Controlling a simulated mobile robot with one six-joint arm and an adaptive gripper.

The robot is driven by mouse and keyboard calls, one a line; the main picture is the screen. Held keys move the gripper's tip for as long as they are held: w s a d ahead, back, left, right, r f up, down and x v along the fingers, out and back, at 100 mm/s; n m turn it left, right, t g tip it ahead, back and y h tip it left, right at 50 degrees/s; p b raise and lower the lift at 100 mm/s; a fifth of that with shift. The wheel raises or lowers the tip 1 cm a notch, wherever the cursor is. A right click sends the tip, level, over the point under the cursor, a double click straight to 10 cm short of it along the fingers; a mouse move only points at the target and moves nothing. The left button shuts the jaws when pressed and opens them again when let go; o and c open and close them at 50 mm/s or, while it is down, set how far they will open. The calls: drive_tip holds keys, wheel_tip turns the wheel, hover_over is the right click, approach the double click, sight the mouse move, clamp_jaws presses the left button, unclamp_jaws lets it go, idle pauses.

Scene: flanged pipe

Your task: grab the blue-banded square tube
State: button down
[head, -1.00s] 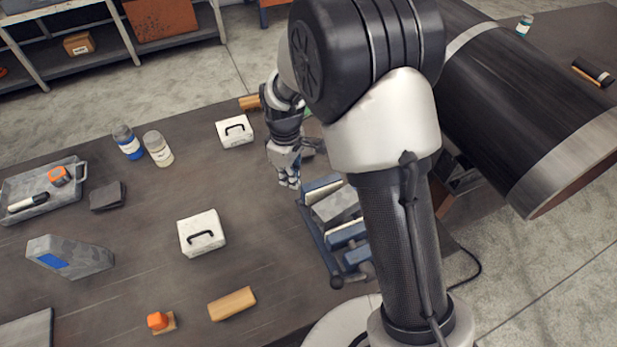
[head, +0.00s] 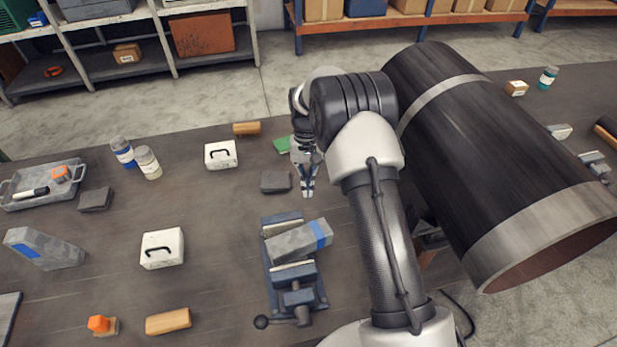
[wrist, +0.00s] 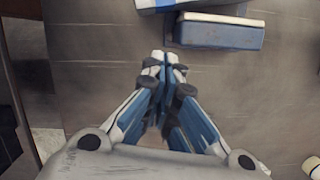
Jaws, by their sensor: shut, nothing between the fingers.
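The grey square tube with a blue band (head: 289,242) lies across the blue bench vise (head: 283,268), between its jaws, with its banded end sticking out to the right. My gripper (head: 308,193) points down beyond the vise, apart from the tube, shut and empty. In the wrist view my gripper (wrist: 164,58) shows closed fingertips over bare bench. A blue vise part (wrist: 218,32) shows at the top there.
A dark block (head: 275,181) lies just left of my gripper. A white case (head: 162,249) and another grey block with a blue patch (head: 45,250) stand on the left. Bench between case and vise is clear.

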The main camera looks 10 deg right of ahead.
drive_tip(key=s+f, duration=0.4)
drive_tip(key=s, duration=0.1)
drive_tip(key=shift+a+b, duration=0.35)
drive_tip(key=shift+a, duration=0.05)
